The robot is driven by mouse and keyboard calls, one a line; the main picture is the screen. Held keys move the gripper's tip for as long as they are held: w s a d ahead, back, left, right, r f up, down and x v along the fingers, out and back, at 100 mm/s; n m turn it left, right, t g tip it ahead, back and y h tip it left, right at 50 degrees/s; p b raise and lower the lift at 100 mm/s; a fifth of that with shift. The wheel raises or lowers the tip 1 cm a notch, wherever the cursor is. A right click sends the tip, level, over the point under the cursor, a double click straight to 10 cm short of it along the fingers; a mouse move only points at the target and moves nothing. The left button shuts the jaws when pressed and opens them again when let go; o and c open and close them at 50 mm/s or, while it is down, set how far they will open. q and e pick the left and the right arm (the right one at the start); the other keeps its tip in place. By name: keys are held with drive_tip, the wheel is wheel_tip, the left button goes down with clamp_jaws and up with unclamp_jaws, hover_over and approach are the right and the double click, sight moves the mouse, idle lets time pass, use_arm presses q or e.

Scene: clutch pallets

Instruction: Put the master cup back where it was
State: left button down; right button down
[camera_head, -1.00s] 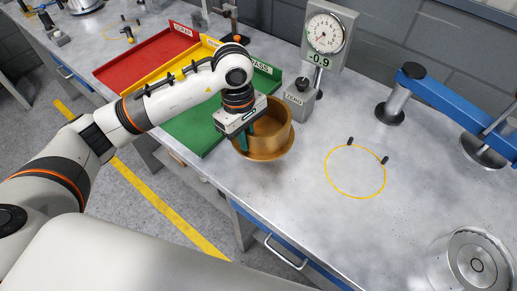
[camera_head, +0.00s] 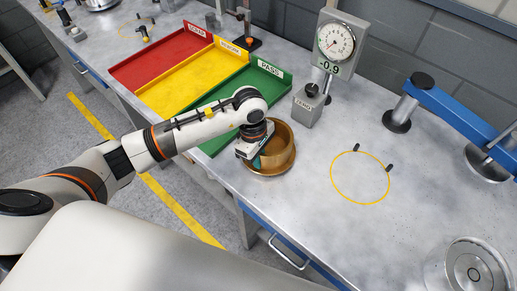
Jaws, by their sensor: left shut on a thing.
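The master cup is a brass-coloured flanged cup (camera_head: 282,150), upright in the middle of the head view, over the bench near its front edge. My left gripper (camera_head: 258,158) is shut on its near left wall. I cannot tell whether the cup's flange touches the bench or hangs just above it. A yellow circle (camera_head: 334,188) with two dark pegs is marked on the bench to the right of the cup, and it is empty. My right gripper is not in view.
A dial gauge (camera_head: 337,42) reading -0.9 stands behind the cup, with a ZERO block (camera_head: 308,106) beside it. Red (camera_head: 150,62), yellow (camera_head: 170,98) and green trays (camera_head: 214,145) lie to the left. A blue lever arm (camera_head: 455,112) and a round metal part (camera_head: 474,270) are at the right.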

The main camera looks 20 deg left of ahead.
use_arm(q)
drive_tip(key=shift+w+f, duration=0.1)
drive_tip(key=shift+f, duration=0.6)
drive_tip(key=shift+f, duration=0.2)
drive_tip(key=c, duration=1.5)
unclamp_jaws()
drive_tip(key=shift+o, duration=0.3)
